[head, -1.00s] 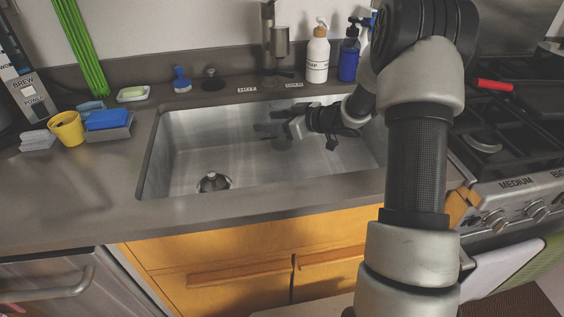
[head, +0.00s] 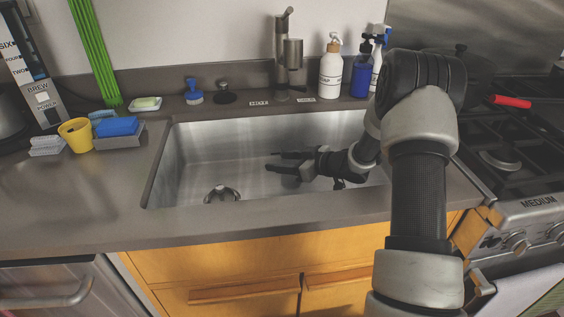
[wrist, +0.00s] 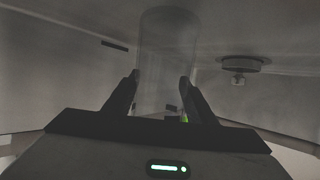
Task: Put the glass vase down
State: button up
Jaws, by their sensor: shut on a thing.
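The glass vase (wrist: 167,50) is a clear, see-through cylinder that shows faintly between my gripper's two dark fingers in the wrist view. My gripper (wrist: 160,79) is shut on it, with a finger on each side. In the head view my gripper (head: 270,161) is inside the steel sink basin (head: 215,145), with its fingers pointing left. The vase is too clear to make out surely there. I cannot tell whether its base touches the sink floor.
The drain (head: 221,193) is at the basin's left front; it also shows in the wrist view (wrist: 240,64). The faucet (head: 290,65), soap bottle (head: 331,72) and blue bottle (head: 361,76) stand behind. A yellow cup (head: 75,135) is left. The basin's left part is clear.

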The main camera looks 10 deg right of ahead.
jog(key=o, duration=1.2)
jog(key=shift+f, duration=0.1)
jog(key=p+v, duration=0.2)
jog(key=v, duration=0.5)
jog(key=shift+s+d+r, duration=0.15)
jog(key=shift+r, duration=0.1)
